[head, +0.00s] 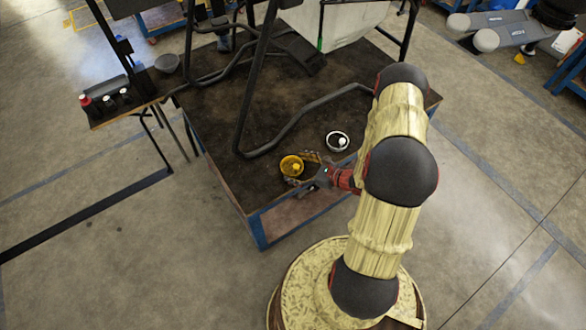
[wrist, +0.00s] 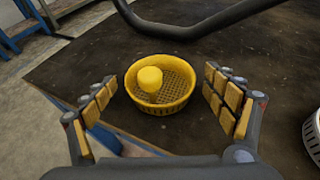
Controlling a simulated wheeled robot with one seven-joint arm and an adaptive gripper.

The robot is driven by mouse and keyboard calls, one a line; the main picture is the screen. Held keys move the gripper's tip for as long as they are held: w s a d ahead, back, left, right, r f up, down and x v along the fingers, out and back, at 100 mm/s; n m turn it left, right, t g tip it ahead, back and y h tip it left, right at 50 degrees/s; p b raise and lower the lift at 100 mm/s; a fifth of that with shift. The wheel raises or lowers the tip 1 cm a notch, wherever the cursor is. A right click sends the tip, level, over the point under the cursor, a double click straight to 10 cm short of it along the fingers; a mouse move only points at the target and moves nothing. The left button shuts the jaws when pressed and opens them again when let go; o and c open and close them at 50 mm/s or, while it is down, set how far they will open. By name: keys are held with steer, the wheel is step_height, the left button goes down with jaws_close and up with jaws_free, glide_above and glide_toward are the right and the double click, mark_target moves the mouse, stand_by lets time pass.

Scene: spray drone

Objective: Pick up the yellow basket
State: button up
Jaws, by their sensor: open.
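The yellow basket (head: 291,166) sits on the dark top of a blue-framed table near its front corner. It is round with a mesh floor and holds a small yellow knob or cylinder; it also shows in the wrist view (wrist: 160,85). My gripper (head: 310,168) is open just to the right of the basket in the head view. In the wrist view my gripper (wrist: 160,100) has its yellow-padded fingers on both sides of the basket, apart from it, with visible gaps. The basket lies ahead of and between the fingers.
A white-rimmed round basket (head: 337,141) stands behind and right of the yellow one. The drone's black tubular leg (head: 310,115) runs across the table (head: 215,125) behind them. A side shelf (head: 125,105) with small bottles is at the left. The table's front edge is close.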

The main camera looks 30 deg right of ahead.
steer(key=shift+c, duration=0.4)
steer(key=c, duration=1)
